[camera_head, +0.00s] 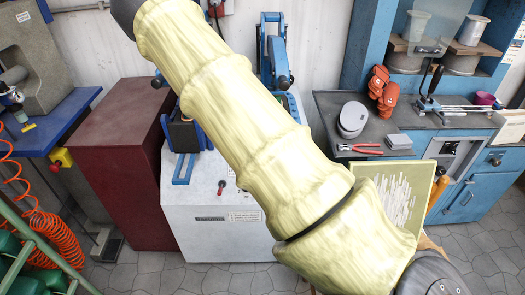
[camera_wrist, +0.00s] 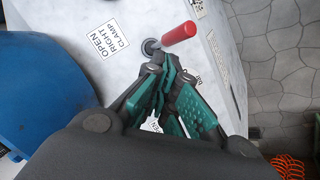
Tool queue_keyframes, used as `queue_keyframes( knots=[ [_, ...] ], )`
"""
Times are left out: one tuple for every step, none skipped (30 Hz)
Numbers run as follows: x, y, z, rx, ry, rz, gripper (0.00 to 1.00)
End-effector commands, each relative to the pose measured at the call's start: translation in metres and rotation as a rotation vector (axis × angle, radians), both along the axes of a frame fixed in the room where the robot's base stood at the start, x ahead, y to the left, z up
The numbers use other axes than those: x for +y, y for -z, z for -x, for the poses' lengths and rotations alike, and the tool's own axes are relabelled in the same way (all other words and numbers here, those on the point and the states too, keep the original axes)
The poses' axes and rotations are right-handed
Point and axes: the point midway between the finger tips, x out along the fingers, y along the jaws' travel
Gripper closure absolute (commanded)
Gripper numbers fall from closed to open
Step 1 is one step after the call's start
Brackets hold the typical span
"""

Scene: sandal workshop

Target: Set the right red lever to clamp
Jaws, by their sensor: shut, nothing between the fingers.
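A red-handled lever (camera_wrist: 179,33) stands on a round metal pivot on the white cabinet top in the wrist view. Its handle points up and right, away from a label (camera_wrist: 101,46) reading OPEN, RIGHT, CLAMP. My gripper (camera_wrist: 167,66) is shut and empty, with its teal-padded fingers together. In the picture, its tips are just below the lever's pivot; I cannot tell whether they touch it. In the head view, a red lever (camera_head: 221,186) shows on the white cabinet (camera_head: 215,235); I cannot tell whether it is the same one. My arm hides the gripper there.
A blue rounded part (camera_wrist: 40,85) lies close left of the gripper. Blue clamp machinery (camera_head: 272,55) rises behind my arm. A dark red cabinet (camera_head: 125,150) stands left, and a workbench with red pliers (camera_head: 358,149) stands right. Grey floor (camera_wrist: 275,60) lies beyond the cabinet's edge.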

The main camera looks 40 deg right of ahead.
Motion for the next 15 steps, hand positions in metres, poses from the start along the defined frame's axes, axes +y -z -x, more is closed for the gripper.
queue_keyframes(
  knots=[
    [-0.0015,-0.0006,-0.0017,0.0,0.0,0.0,1.0],
    [-0.0022,-0.0006,-0.0027,0.0,0.0,0.0,1.0],
    [-0.0032,-0.0007,-0.0039,-0.001,0.0,0.0,1.0],
    [-0.004,-0.0008,-0.0047,-0.001,0.0,0.0,1.0],
    [-0.0047,-0.0008,-0.0054,-0.001,0.0,0.0,1.0],
    [-0.0054,-0.0008,-0.0061,0.0,0.001,0.0,1.0],
    [-0.0057,-0.0008,-0.0065,0.0,0.001,0.0,1.0],
    [-0.006,-0.0008,-0.0068,0.0,0.001,0.0,1.0],
    [-0.0061,-0.0007,-0.0069,0.0,0.0,0.0,1.0],
    [-0.0061,-0.0006,-0.007,0.0,0.0,0.0,1.0],
    [-0.0061,-0.0007,-0.0071,0.0,0.0,0.0,1.0],
    [-0.0061,-0.0006,-0.007,0.0,0.0,0.0,1.0],
    [-0.0061,-0.0007,-0.0071,0.0,0.0,0.0,1.0],
    [-0.0061,-0.0006,-0.007,0.0,0.0,0.0,1.0],
    [-0.0061,-0.0007,-0.007,-0.001,0.0,0.0,1.0]
  ],
)
